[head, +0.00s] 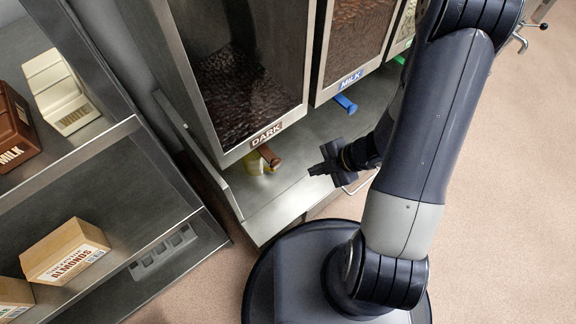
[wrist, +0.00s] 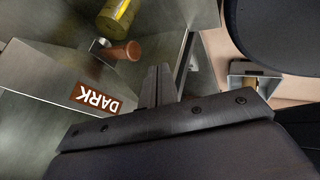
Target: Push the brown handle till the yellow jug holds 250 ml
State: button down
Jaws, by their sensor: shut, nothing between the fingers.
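The brown handle (head: 269,156) sticks out below the bin labelled DARK in the head view. It also shows in the wrist view (wrist: 122,51), left of and above my fingertips. The yellow jug (head: 254,164) stands on the metal shelf beneath that bin, mostly hidden behind the handle and bin edge. In the wrist view the jug (wrist: 117,14) is cut off at the top edge, and its fill level cannot be read. My gripper (head: 315,171) is shut and empty, to the right of the handle and apart from it.
The DARK bin (head: 250,75) stands left of the MILK bin (head: 352,45), which has a blue handle (head: 345,103). A metal rack (head: 110,190) with boxes, one marked ALMONDS (head: 65,252), stands at the left. The shelf between handle and gripper is clear.

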aim_at(280, 161)
jog(key=w+a+f+b, duration=0.5)
jog(key=a+f+b, duration=0.1)
jog(key=a+f, duration=0.1)
jog(key=shift+a+f, duration=0.2)
jog(key=shift+a, duration=0.5)
jog(key=shift+w+a+r+p, duration=0.2)
jog(key=shift+w+a+p, duration=0.35)
jog(key=shift+w+p, duration=0.2)
jog(key=shift+w+a+f, duration=0.15)
jog(key=shift+w+a, duration=0.1)
jog(key=shift+w, duration=0.1)
